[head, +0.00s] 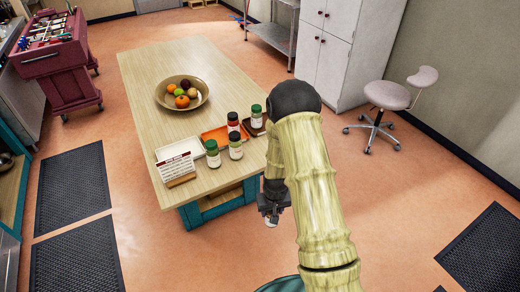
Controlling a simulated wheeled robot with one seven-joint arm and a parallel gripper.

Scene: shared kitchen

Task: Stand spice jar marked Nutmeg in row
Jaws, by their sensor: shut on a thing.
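My gripper (271,203) hangs pointing down, just off the right front corner of the wooden table (225,85). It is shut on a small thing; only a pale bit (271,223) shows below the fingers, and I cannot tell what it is.
A fruit bowl (204,98) is farther back. A stool (387,96) stands right.

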